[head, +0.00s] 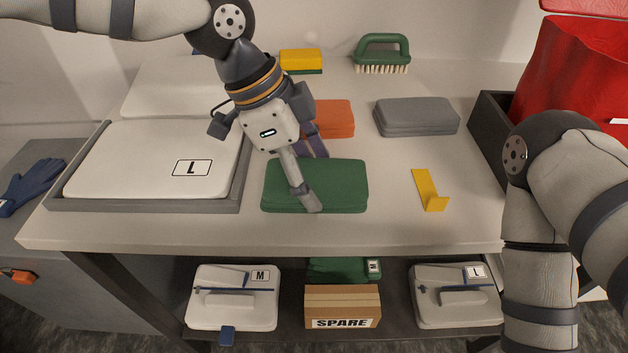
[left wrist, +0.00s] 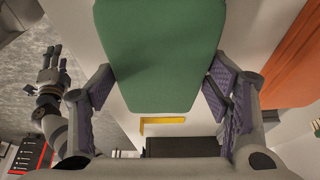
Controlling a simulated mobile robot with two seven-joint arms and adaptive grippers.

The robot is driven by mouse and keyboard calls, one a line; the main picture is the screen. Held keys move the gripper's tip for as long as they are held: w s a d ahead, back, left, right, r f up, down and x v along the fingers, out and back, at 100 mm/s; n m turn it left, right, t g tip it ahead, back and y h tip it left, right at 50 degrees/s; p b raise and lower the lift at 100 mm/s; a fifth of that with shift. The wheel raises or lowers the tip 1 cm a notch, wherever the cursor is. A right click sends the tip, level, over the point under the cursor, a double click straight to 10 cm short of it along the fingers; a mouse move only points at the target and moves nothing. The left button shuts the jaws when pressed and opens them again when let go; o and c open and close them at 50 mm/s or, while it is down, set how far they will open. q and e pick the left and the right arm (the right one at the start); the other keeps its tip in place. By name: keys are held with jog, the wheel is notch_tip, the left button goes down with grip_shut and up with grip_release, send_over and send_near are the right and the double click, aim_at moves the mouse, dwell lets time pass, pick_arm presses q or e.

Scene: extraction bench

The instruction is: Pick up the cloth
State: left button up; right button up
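A folded green cloth (head: 340,185) lies flat on the bench top near its front edge. My left gripper (head: 314,180) is above it, open and empty, with one finger toward the cloth's front edge and the other toward its back edge. In the left wrist view the green cloth (left wrist: 160,55) shows between the spread purple-padded fingers (left wrist: 160,98), and I see no clear contact. A folded orange cloth (head: 335,118) and a folded grey cloth (head: 416,116) lie farther back. My right gripper is outside the head view; in the left wrist view it (left wrist: 52,72) appears open over the floor.
A grey tray with white packs (head: 145,207) stands left. A yellow hook (head: 428,190) lies right of the green cloth. A brush (head: 382,52) and sponge (head: 300,60) stand behind. A dark box (head: 488,130) with a red bag (head: 572,85) is at right. Packs and a SPARE box (head: 342,300) fill the lower shelf.

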aim_at(324, 177)
pick_arm(q)
jog(key=shift+c, duration=0.9)
jog(key=shift+r, duration=0.25)
notch_tip(324, 177, up, 3)
jog(key=shift+s+r, duration=0.1)
jog(key=shift+r, duration=0.05)
jog(key=s+r, duration=0.1)
jog(key=s+d+r, duration=0.1)
jog(key=r, duration=0.1)
jog(key=s+r+p, duration=0.1)
jog(key=s+r, duration=0.1)
jog(key=shift+d, duration=0.3)
jog(key=s+d+r+p, duration=0.1)
jog(key=s+d+r, duration=0.2)
jog(key=s, duration=0.6)
jog(key=shift+d+r, duration=0.3)
jog(key=shift+r, duration=0.25)
pick_arm(e)
jog(key=shift+t, duration=0.7)
jog(key=w+r, duration=0.2)
jog(key=w, duration=0.1)
jog(key=shift+r, duration=0.4)
